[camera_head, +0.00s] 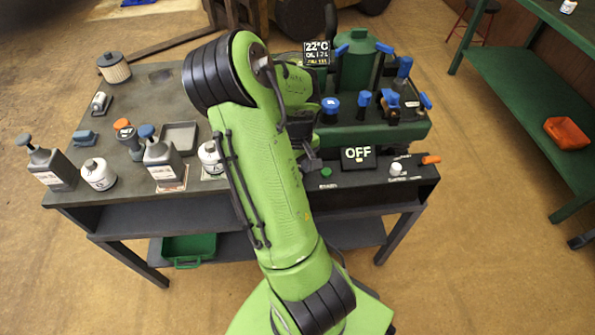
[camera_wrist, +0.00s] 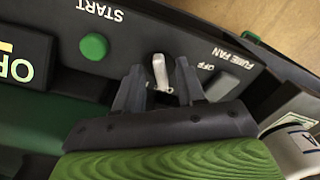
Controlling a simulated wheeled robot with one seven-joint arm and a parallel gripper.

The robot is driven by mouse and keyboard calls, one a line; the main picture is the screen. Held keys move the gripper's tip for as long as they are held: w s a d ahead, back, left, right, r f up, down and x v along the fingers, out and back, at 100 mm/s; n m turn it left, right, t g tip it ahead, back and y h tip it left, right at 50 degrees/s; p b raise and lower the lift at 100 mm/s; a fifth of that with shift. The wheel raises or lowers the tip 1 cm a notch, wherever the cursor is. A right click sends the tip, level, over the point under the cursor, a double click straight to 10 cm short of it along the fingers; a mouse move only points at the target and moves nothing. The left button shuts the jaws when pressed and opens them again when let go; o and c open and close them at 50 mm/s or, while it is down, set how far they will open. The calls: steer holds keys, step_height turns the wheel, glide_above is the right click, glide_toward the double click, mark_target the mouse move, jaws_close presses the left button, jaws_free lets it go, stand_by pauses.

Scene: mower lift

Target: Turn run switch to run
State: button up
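In the wrist view my gripper (camera_wrist: 158,84) is open, its two dark fingers at either side of a small pale toggle switch (camera_wrist: 160,72). Gaps show between toggle and fingers; I cannot tell whether the toggle is within their depth. The label beside it reads FUME FAN, with OFF near the right finger. A green START button (camera_wrist: 93,46) is to the left. In the head view my gripper (camera_head: 312,166) is left of the green button (camera_head: 326,172). A display (camera_head: 357,155) reads OFF. No legible label reads RUN; a white knob (camera_head: 396,169) and orange lever (camera_head: 431,160) are further right.
The green machine (camera_head: 380,132) with blue-handled parts stands behind the panel. Bottles, including a white one (camera_head: 98,174), a shallow tray (camera_head: 180,137) and a filter (camera_head: 114,67) stand on the left bench. A green bench (camera_head: 530,105) is at the far right, with open floor between.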

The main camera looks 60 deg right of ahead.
jaws_close()
stand_by(0.5)
steer(key=m, duration=0.6)
steer(key=shift+a+p, duration=0.15)
steer(key=shift+p, duration=0.2)
steer(key=m, duration=0.5)
steer(key=shift+w+m, duration=0.15)
steer(key=shift+m, duration=0.25)
jaws_free()
